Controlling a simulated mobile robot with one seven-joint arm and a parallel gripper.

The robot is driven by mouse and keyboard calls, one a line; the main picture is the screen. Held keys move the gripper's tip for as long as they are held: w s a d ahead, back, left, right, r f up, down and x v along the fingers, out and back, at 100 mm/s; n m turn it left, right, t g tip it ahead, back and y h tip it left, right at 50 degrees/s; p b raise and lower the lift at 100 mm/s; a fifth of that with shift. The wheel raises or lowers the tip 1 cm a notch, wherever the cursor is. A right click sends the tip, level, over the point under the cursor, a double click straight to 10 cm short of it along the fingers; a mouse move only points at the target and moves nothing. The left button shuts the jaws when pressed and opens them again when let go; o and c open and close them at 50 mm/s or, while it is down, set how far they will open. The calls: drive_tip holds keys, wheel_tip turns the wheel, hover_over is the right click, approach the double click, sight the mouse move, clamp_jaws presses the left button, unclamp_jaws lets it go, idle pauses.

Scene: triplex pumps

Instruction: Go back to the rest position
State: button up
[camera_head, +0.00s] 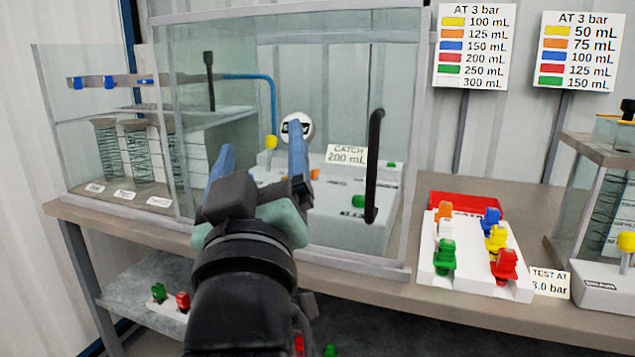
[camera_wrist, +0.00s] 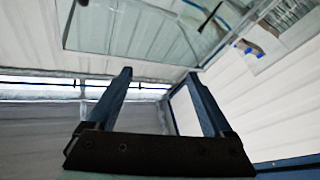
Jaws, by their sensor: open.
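My gripper (camera_head: 260,165) is raised in front of the glass enclosure (camera_head: 405,150) in the head view. Its two blue fingers stand apart with nothing between them. In the wrist view the gripper (camera_wrist: 160,95) also shows open and empty, facing a glass pane (camera_wrist: 140,30) and pale corrugated walls. My arm hides part of the enclosure's lower front and the bench edge. Whether a finger touches the glass cannot be told.
A bench (camera_head: 450,305) runs across the view. A white rack (camera_head: 475,270) with several coloured nozzle-like pieces stands right of the enclosure. A black handle (camera_head: 373,165) sticks out from the glass door. Loose coloured pieces lie on the lower shelf (camera_head: 140,285). A second glass unit (camera_head: 585,190) stands far right.

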drive_tip(key=s+d+r+m+t+h, duration=0.1)
drive_tip(key=s+d+r+m+t, duration=0.2)
drive_tip(key=s+r, duration=0.35)
drive_tip(key=s+d+r+m+t+h, duration=0.1)
drive_tip(key=s+d+r+m+t, duration=0.2)
drive_tip(key=s+r, duration=0.4)
wheel_tip(320, 180, up, 27)
drive_tip(key=p, duration=2.9)
drive_tip(key=shift+w+n+g, duration=0.2)
drive_tip(key=shift+n+g, duration=0.1)
drive_tip(key=shift+n, duration=0.1)
drive_tip(key=shift+a+f, duration=0.1)
